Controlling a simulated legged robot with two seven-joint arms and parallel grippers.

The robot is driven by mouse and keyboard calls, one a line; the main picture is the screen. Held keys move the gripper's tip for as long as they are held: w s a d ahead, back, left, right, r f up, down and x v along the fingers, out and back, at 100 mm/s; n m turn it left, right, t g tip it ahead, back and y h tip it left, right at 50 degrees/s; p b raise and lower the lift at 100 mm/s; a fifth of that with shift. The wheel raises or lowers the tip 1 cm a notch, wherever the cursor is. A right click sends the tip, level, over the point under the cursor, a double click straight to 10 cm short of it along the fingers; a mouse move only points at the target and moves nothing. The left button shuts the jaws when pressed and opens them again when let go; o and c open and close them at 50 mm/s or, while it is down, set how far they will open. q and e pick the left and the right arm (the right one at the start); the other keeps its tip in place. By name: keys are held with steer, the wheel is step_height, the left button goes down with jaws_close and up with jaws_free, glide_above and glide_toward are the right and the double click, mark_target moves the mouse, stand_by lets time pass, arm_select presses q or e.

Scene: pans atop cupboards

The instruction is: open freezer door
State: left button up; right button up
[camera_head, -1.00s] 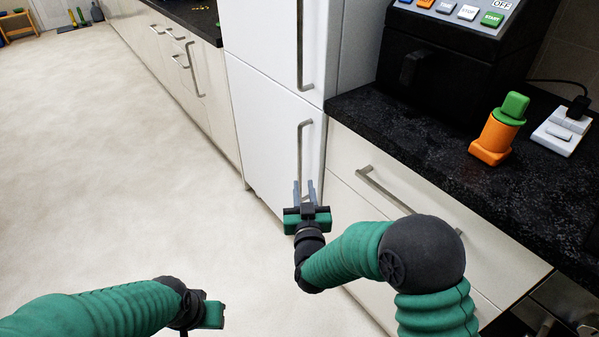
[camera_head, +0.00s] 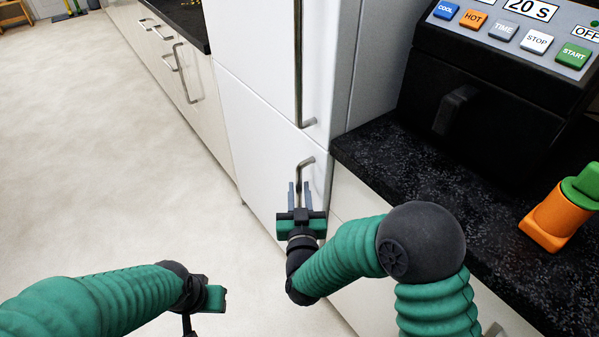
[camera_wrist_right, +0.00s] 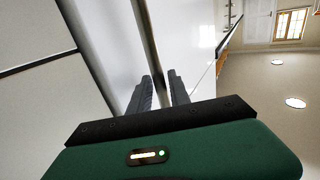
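The white freezer door (camera_head: 255,150) is the lower door of the tall white unit and looks closed. Its grey bar handle (camera_head: 302,172) runs down behind my right gripper (camera_head: 299,187). The right gripper's fingers are apart, with the handle's line between them. In the right wrist view, the handle (camera_wrist_right: 148,35) runs down to the gap between the open fingers (camera_wrist_right: 162,82). I cannot tell whether they touch it. My left gripper (camera_head: 210,298) is low at the left, away from the door; its fingers do not show clearly.
The upper white door has its own long handle (camera_head: 299,70). A black countertop (camera_head: 400,170) at the right bears a dark appliance (camera_head: 490,85) with coloured buttons and an orange and green object (camera_head: 560,215). Cream cupboards stand at the left. The pale floor (camera_head: 120,170) is clear.

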steer(key=shift+w+r, duration=0.1)
steer(key=shift+w, duration=0.15)
steer(key=shift+s, duration=0.1)
jaws_close()
stand_by(1.2)
